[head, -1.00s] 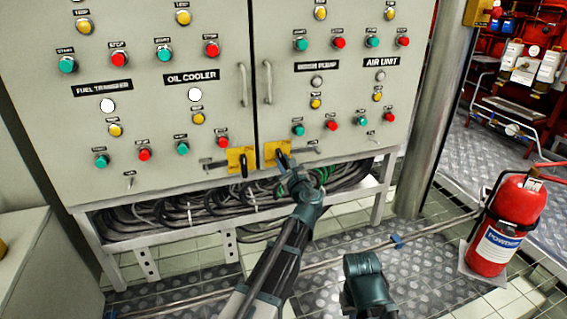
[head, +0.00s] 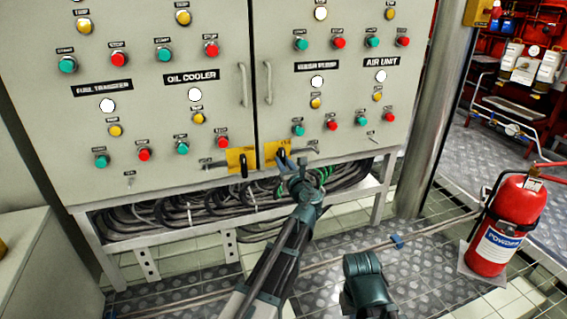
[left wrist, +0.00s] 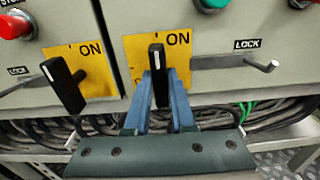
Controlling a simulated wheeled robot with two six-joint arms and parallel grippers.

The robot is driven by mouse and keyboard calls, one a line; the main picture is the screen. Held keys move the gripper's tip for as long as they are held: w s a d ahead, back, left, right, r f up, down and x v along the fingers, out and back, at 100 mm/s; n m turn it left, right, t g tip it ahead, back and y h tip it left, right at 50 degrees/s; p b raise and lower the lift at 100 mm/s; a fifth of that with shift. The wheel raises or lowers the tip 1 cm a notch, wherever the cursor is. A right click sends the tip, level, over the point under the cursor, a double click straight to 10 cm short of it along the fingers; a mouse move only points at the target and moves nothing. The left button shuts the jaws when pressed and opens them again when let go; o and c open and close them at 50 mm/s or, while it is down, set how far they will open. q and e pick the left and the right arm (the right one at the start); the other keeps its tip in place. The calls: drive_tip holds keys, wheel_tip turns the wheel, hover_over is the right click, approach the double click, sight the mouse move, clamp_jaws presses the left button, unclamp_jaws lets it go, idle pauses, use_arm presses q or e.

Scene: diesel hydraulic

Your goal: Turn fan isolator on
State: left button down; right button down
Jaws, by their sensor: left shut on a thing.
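Two yellow ON plates with black rotary handles sit at the lower inner corners of the cabinet doors. The right plate (head: 270,152) also shows in the left wrist view (left wrist: 136,52), where its black handle (left wrist: 157,62) stands upright with its white mark at the top, close to the ON print. My left gripper (head: 284,158) is shut on this handle; its blue fingers (left wrist: 160,86) are on both sides of it. The left plate (head: 234,153) has its own black handle (left wrist: 62,84), leaning left and untouched.
Metal lock bars stick out beside both plates; the right one (left wrist: 232,61) ends in a bent tip. Cables (head: 165,210) hang below the cabinet. A red extinguisher (head: 507,225) stands on the floor at right. Two door handles (head: 267,83) rise above the plates.

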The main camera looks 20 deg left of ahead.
use_arm(q)
drive_tip(key=c, duration=0.8)
unclamp_jaws()
drive_tip(key=shift+o, duration=0.2)
drive_tip(key=v, duration=1.3)
drive_tip(key=shift+s+d, duration=0.25)
drive_tip(key=shift+s, duration=0.1)
